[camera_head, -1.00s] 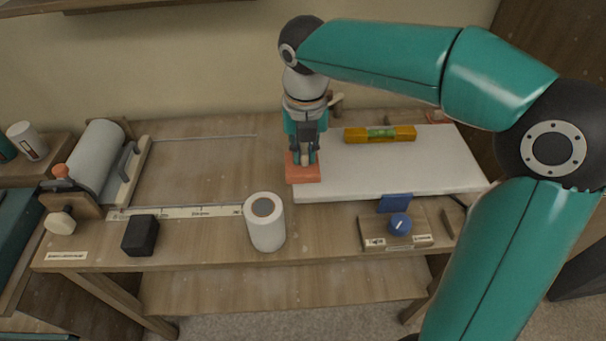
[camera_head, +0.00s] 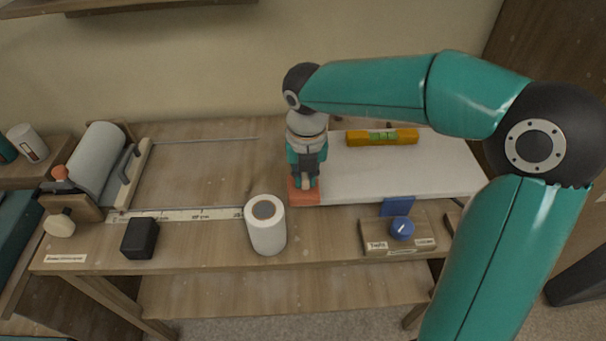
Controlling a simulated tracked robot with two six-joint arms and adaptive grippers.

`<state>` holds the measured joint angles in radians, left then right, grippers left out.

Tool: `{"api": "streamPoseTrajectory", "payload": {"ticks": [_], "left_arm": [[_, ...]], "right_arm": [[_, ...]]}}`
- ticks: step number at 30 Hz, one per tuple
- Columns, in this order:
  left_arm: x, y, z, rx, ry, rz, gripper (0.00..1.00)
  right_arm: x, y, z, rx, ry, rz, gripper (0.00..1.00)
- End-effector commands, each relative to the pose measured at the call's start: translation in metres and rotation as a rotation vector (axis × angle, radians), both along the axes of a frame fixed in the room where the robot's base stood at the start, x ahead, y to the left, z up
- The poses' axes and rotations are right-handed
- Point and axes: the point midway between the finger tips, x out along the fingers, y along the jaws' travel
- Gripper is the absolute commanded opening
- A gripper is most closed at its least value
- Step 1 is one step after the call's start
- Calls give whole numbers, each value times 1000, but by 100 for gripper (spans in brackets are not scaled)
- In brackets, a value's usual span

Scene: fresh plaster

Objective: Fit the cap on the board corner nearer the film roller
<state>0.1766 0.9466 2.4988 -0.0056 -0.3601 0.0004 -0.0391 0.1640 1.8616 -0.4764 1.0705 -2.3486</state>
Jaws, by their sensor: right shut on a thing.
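The white board (camera_head: 400,172) lies flat on the right part of the bench. An orange-red cap (camera_head: 304,198) is at the board's front left corner, on the side toward the film roller (camera_head: 97,158) at far left. My right gripper (camera_head: 305,185) points down from above and is shut on the cap. The cap covers the corner from this view; I cannot tell whether it sits fully down on it. My left gripper is not in view.
A yellow spirit level (camera_head: 382,137) lies on the board's back part. A black block (camera_head: 140,238) and a wooden block with a blue knob (camera_head: 402,229) are along the front edge. The bench's middle left is clear.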

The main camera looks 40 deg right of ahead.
Motion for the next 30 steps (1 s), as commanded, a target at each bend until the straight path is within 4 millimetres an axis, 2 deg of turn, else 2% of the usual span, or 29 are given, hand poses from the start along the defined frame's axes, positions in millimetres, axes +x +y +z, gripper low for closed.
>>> {"api": "streamPoseTrajectory", "payload": {"ticks": [10,11,15,25,30], "left_arm": [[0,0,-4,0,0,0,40],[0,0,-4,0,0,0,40],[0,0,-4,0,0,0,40],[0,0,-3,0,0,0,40],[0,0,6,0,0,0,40]], "right_arm": [[0,0,-8,0,0,-1,0],[0,0,-8,0,1,-1,17],[0,-1,-8,0,1,-1,41],[0,-1,-6,0,0,-1,41],[0,-1,10,0,-1,-1,41]]}}
